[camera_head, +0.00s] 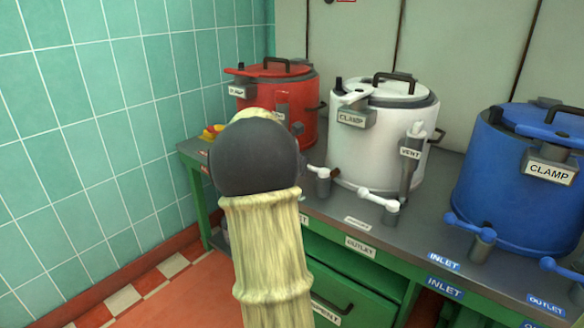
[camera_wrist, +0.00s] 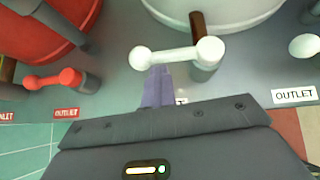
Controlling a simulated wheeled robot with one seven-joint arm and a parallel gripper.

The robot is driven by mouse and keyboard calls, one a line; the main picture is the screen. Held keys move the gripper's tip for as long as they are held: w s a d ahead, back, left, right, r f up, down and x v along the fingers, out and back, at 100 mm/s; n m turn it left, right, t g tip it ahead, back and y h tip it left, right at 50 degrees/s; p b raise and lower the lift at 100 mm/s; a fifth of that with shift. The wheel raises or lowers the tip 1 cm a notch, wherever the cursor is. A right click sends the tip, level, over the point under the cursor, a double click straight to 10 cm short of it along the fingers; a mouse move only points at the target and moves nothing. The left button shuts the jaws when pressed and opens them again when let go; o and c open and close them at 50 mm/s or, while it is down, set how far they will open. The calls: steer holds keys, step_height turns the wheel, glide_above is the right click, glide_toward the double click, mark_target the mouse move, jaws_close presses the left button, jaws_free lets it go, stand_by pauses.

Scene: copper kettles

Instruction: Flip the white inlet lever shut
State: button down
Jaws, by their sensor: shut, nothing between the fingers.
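The white kettle (camera_head: 383,140) stands on the grey bench. Its white inlet lever (camera_head: 323,172) is low at its front left. The label under the lever is mostly hidden by my gripper. In the head view my arm hides the gripper.
The white outlet lever (camera_head: 378,198) is to the right, above an OUTLET label (camera_wrist: 295,95). A red kettle (camera_head: 290,100) with a red lever (camera_wrist: 52,80) is left. A blue kettle (camera_head: 515,180) is right. Tiled wall (camera_head: 110,100) bounds the left.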

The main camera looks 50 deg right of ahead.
steer(key=shift+w+r, duration=0.1)
steer(key=shift+w, duration=0.05)
stand_by(0.3)
steer(key=shift+a, duration=0.25)
steer(key=a+f+p+v, duration=0.1)
steer(key=f+p+v, duration=0.1)
steer(key=v, duration=1)
steer(key=shift+a+p, duration=0.35)
steer(key=shift+a, duration=0.1)
steer(key=shift+w, duration=0.15)
